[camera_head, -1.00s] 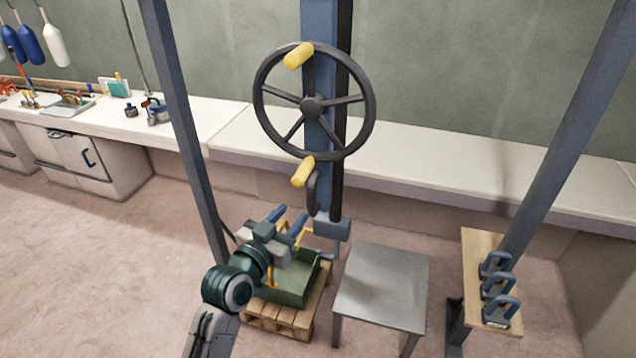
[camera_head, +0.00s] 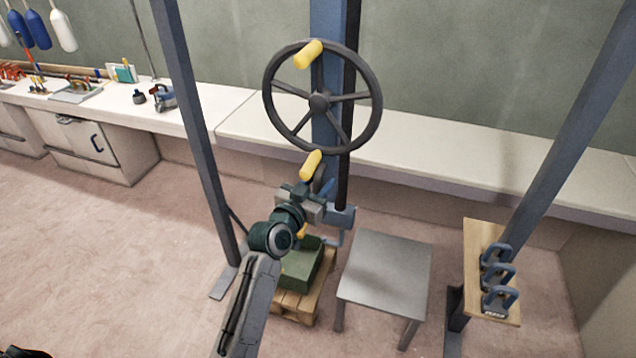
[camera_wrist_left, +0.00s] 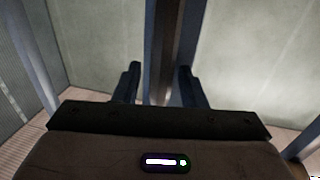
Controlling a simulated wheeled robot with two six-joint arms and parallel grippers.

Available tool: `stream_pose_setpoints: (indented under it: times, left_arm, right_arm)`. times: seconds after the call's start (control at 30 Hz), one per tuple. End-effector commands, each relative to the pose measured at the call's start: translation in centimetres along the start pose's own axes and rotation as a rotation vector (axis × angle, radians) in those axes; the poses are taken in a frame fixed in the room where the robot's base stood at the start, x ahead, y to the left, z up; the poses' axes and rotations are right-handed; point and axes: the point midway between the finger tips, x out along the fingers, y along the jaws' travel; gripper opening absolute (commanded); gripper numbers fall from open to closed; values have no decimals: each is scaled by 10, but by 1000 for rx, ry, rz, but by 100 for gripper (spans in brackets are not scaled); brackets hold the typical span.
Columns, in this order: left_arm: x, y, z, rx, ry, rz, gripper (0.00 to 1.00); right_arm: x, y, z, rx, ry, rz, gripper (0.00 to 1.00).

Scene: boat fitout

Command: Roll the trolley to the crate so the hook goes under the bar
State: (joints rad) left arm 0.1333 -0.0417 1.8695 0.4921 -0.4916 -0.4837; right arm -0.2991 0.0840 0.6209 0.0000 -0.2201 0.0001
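A green crate (camera_head: 301,266) sits on a wooden pallet below the blue upright column. Part of its yellow bar (camera_head: 304,231) shows above it; my left arm hides the rest. A dark hook (camera_head: 320,174) shows at the column's front under the handwheel, its lower part behind my left gripper. I cannot make out a separate trolley. My left gripper (camera_head: 312,191) is above the crate, close to the hook and column. In the left wrist view its two fingers (camera_wrist_left: 158,84) are apart, with a dark post beyond them; contact cannot be told. My right gripper is not in view.
A grey table (camera_head: 386,268) stands right of the crate, and a wooden board (camera_head: 484,245) with several blue shackle-like pieces is farther right. Slanted blue legs flank the area. Floor is open at left.

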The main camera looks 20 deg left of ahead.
Motion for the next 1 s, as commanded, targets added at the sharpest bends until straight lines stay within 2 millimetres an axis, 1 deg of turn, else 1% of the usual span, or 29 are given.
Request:
stream_pose_setpoints:
  times: [0.03,0.1,0.17,0.2,0.43,0.57,0.67,0.77,1.0]
  left_arm:
    - [0,0,0,0,0,0,27]
    - [0,0,0,0,0,0,14]
    - [0,0,0,0,0,0,2]
    - [0,0,0,0,0,0,0]
    - [-1,-3,0,2,-1,0,0]
    - [-3,-14,1,6,-1,-1,0]
    - [-6,-31,2,9,-1,-1,0]
    - [-11,-54,2,13,-2,-2,0]
    - [-24,-118,4,14,-1,-3,0]
  right_arm:
    - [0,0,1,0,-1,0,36]
    - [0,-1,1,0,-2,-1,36]
    - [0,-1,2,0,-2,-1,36]
    - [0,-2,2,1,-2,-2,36]
    - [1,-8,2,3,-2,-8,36]
    - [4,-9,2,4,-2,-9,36]
    - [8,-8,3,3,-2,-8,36]
    - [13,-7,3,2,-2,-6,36]
    - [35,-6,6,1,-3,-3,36]
